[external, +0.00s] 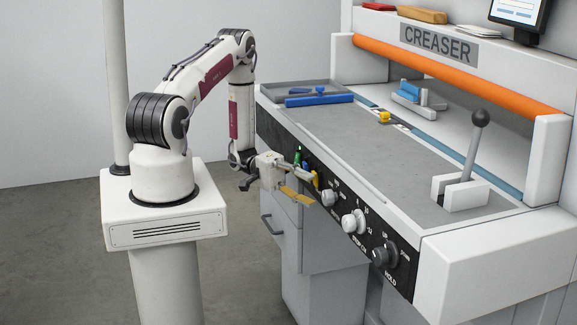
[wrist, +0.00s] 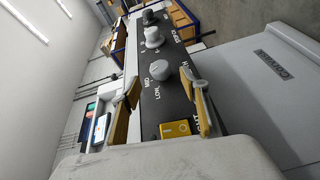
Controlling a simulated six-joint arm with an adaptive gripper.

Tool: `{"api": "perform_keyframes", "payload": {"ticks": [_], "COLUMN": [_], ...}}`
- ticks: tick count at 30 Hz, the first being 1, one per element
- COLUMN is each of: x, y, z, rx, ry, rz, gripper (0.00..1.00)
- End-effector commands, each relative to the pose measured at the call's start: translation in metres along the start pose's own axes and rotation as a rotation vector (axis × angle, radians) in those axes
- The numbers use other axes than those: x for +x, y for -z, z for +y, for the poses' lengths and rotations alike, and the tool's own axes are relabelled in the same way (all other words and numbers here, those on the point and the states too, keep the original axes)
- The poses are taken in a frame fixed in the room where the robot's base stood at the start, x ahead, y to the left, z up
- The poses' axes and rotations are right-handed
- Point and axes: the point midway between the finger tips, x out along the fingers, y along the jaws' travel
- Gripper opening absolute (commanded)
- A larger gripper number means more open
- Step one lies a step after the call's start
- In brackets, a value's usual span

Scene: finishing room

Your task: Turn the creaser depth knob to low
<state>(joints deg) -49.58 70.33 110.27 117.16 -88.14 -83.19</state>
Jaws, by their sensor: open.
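The creaser depth knob appears to be the pale grey knob nearest my gripper on the dark control panel, in the wrist view (wrist: 160,71) and the external view (external: 329,198). LOW and MID are printed on its left side in the wrist view, with a partly hidden HI label on the right. I cannot tell which mark it points to. My gripper (wrist: 166,88) is open and empty, its tan fingers on either side of the knob in the wrist view. In the external view my gripper (external: 308,196) is just left of the knob; contact is not clear.
Further along the panel are another pale knob (external: 349,222) and a dark knob (external: 383,256). A yellow switch (wrist: 175,129) lies close below the fingers in the wrist view. A lever (external: 473,145) stands on the machine top. The floor in front is clear.

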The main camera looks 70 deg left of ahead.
Motion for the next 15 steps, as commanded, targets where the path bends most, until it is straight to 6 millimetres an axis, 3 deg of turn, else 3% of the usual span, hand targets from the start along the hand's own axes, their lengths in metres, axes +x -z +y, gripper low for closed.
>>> {"api": "perform_keyframes", "payload": {"ticks": [8, 15], "x": [0.011, 0.033], "y": [-0.001, 0.000], "z": [0.000, 0.000], "rx": [0.001, 0.000], "ry": [0.000, 0.000], "rz": [-0.003, -0.002], "gripper": [0.45, 0.45]}}
